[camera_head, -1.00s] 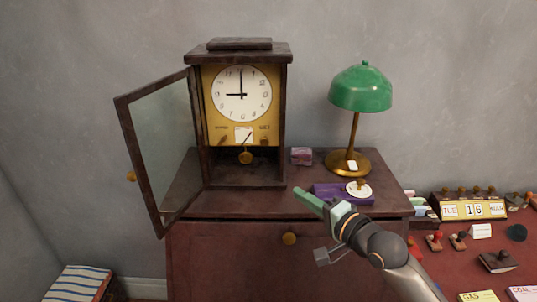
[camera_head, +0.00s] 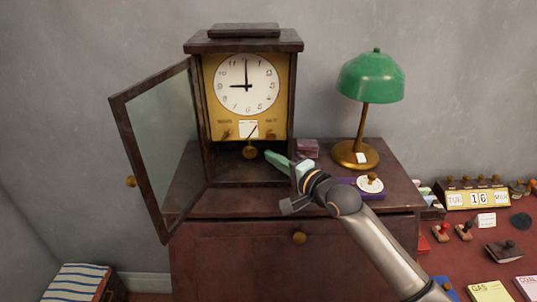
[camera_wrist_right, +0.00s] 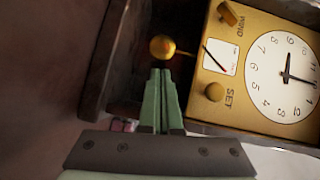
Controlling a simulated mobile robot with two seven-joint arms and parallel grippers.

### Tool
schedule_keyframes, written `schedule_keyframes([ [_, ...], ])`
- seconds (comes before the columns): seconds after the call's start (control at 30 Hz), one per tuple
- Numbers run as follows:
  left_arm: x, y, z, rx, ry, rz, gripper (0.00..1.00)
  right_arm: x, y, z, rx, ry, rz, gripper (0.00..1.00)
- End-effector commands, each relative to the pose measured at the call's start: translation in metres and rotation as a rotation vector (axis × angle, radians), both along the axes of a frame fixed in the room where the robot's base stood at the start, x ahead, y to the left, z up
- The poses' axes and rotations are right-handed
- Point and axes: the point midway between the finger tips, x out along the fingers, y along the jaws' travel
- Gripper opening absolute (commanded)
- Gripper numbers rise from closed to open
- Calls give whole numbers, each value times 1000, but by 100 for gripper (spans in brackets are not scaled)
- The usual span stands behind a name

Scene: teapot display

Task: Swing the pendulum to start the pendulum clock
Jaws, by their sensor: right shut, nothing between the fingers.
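The pendulum clock (camera_head: 292,100) stands on the dark red cabinet with its glass door (camera_head: 152,140) swung open to the left. Its dial shows about nine o'clock. The brass pendulum bob (camera_head: 250,152) hangs below the gold face in the open case; it also shows in the right wrist view (camera_wrist_right: 162,47). My right gripper (camera_head: 268,154) has pale green fingers pressed together with nothing between them. Its tips are just right of the bob in the head view. In the wrist view the closed tips (camera_wrist_right: 161,72) lie very near the bob; I cannot tell whether they touch. My left gripper is not in view.
A green lamp (camera_head: 371,78) stands on the cabinet right of the clock. A small purple box (camera_head: 307,148) and a purple item under a white disc (camera_head: 370,184) lie near my right arm. A desk with a date block (camera_head: 478,198) and stamps is at right.

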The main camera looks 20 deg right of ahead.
Motion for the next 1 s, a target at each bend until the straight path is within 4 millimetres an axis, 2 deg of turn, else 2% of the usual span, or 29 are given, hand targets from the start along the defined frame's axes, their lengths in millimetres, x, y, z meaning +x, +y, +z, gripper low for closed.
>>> schedule_keyframes([
  [0.1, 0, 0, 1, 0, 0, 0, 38, 12, 4, -1, 1, -1, 0, 0],
  [0.23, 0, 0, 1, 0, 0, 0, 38, 19, 7, -2, 1, 0, 1, 0],
  [0.67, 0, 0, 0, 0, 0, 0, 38, 20, 9, -3, 8, -1, 1, 0],
  [1.0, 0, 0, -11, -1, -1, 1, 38, 28, 35, -11, 193, -52, 1, 0],
])
